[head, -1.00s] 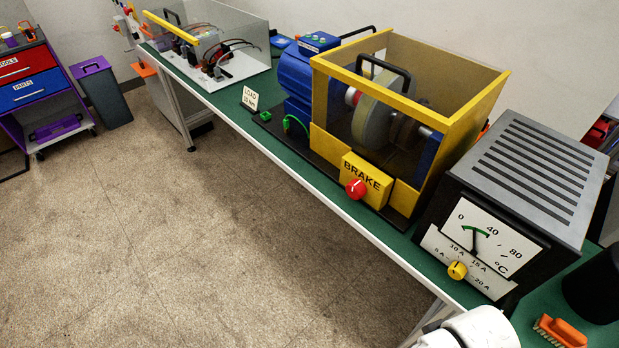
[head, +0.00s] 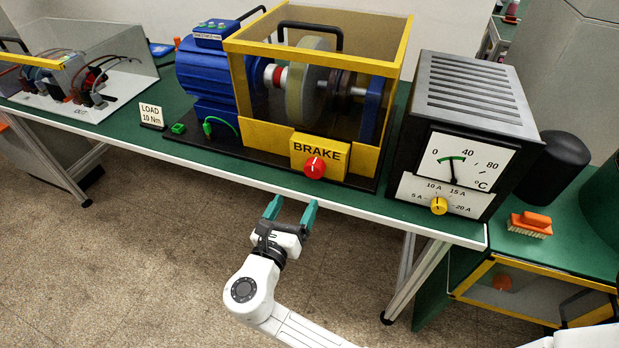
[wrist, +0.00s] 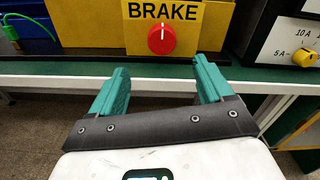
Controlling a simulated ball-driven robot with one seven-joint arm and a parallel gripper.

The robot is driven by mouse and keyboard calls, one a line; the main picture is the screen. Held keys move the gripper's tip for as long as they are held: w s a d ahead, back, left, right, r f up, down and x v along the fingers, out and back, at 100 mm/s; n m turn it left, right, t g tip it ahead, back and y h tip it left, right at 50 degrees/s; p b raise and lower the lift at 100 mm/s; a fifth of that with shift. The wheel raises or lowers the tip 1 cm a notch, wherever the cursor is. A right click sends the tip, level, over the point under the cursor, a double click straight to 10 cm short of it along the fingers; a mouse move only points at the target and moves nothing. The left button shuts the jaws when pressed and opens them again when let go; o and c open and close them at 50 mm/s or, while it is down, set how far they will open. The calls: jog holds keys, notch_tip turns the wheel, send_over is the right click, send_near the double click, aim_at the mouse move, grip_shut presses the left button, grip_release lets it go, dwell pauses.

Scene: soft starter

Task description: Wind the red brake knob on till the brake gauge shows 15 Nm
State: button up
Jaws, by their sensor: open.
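The red brake knob (head: 315,167) sits on the front of the yellow box marked BRAKE (head: 330,152), at the front of the yellow-framed guard. In the wrist view the red knob (wrist: 161,39) shows a white pointer mark standing nearly upright. My gripper (head: 290,203) has green fingers, open and empty, in front of the bench edge, below and short of the knob. In the wrist view its fingertips (wrist: 161,75) lie either side of the space below the knob, apart from it.
A dark box (head: 470,130) with a °C dial and a yellow knob (head: 439,206) stands right of the guard. An orange brush (head: 530,224) lies at the right. The bench's front edge (head: 370,211) runs between my gripper and the knob.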

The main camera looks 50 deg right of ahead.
aim_at(312, 172)
jog(key=x, duration=1)
jog(key=shift+d+p, duration=0.4)
jog(key=c, duration=1.1)
